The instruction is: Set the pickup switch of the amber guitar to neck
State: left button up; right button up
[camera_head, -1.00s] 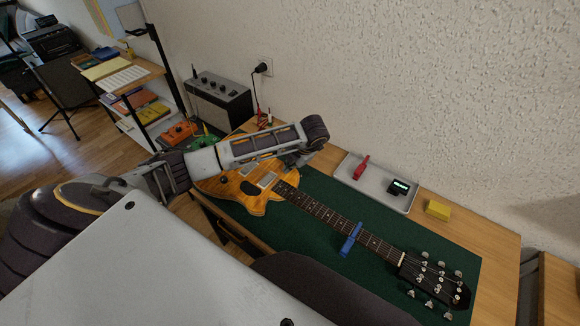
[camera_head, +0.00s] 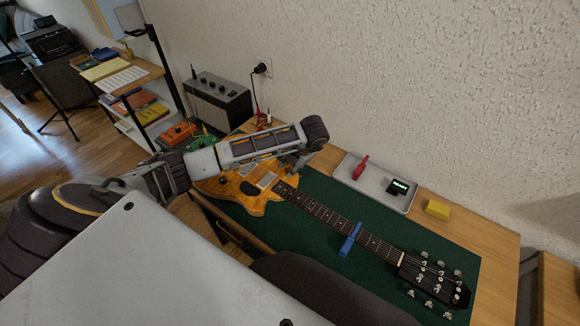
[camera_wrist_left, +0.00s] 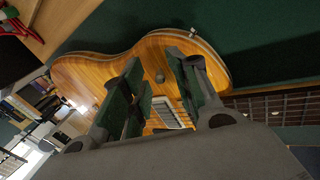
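The amber guitar (camera_head: 240,186) lies face up on a green mat (camera_head: 325,236), its neck pointing to the lower right. My left gripper (camera_head: 292,164) hangs low over the guitar's upper edge, near where neck and body meet. In the left wrist view my left gripper (camera_wrist_left: 156,66) is open, its two fingers apart above the amber body (camera_wrist_left: 90,75). A small dark knob or switch tip (camera_wrist_left: 160,77) shows between the fingers, and a pickup (camera_wrist_left: 166,112) lies beyond. I cannot tell the switch's position or any contact. My right gripper is out of view.
A grey tray (camera_head: 375,186) with a red tool and a small dark device stands behind, beside a yellow block (camera_head: 438,209). An amplifier (camera_head: 217,103) and pedals stand at the back left.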

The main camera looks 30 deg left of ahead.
pick_arm(q)
jog(key=v, duration=0.8)
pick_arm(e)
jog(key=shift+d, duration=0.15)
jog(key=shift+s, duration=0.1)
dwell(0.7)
